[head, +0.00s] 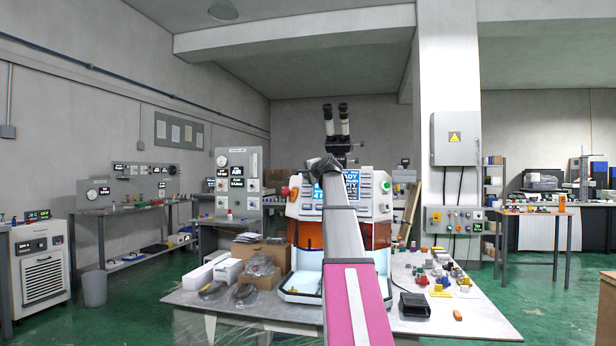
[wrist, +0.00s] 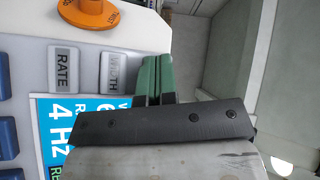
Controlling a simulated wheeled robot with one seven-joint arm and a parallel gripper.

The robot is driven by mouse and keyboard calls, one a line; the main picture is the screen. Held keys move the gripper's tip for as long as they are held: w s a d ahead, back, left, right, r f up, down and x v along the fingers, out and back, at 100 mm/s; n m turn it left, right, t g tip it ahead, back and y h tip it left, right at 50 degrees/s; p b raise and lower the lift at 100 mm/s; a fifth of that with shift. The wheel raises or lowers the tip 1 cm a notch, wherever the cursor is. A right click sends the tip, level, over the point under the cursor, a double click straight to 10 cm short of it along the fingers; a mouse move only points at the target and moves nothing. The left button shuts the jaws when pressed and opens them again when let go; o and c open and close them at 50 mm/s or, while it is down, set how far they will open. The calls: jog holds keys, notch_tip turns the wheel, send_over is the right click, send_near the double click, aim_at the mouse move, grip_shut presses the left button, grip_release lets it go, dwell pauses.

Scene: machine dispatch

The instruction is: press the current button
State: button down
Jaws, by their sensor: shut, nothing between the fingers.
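The machine (head: 305,195) stands on the table in the head view, its sloped panel and blue display partly hidden behind my arm. In the wrist view, the panel shows a RATE button (wrist: 64,68), a partly covered button that seems to read WIDTH (wrist: 113,70), an orange knob (wrist: 95,12) and blue buttons (wrist: 8,133). The blue display (wrist: 62,118) reads 4 Hz. I can read no button labelled current. My gripper (wrist: 159,62) is shut and empty, its green fingers overlapping the panel's right edge beside the WIDTH button. I cannot tell whether they touch it.
Cardboard boxes (head: 262,250) and dark coils stand left of the machine on the table (head: 470,318). A black tray (head: 414,304) and several small coloured parts lie on the right. A microscope (head: 338,130) rises behind the panel.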

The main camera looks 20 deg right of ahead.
dwell(0.5)
jog(key=shift+s+a+r, duration=0.3)
jog(key=shift+s+a, duration=0.1)
jog(key=shift+s, duration=0.2)
jog(key=shift+s+a+r, duration=0.35)
jog(key=shift+s+a, duration=0.05)
jog(key=shift+s, duration=0.2)
jog(key=shift+s+a+r, duration=0.4)
jog(key=shift+s+a, duration=0.05)
jog(key=shift+s, duration=0.2)
jog(key=shift+s+a+r, duration=0.35)
jog(key=shift+s+a, duration=0.05)
jog(key=shift+s, duration=0.2)
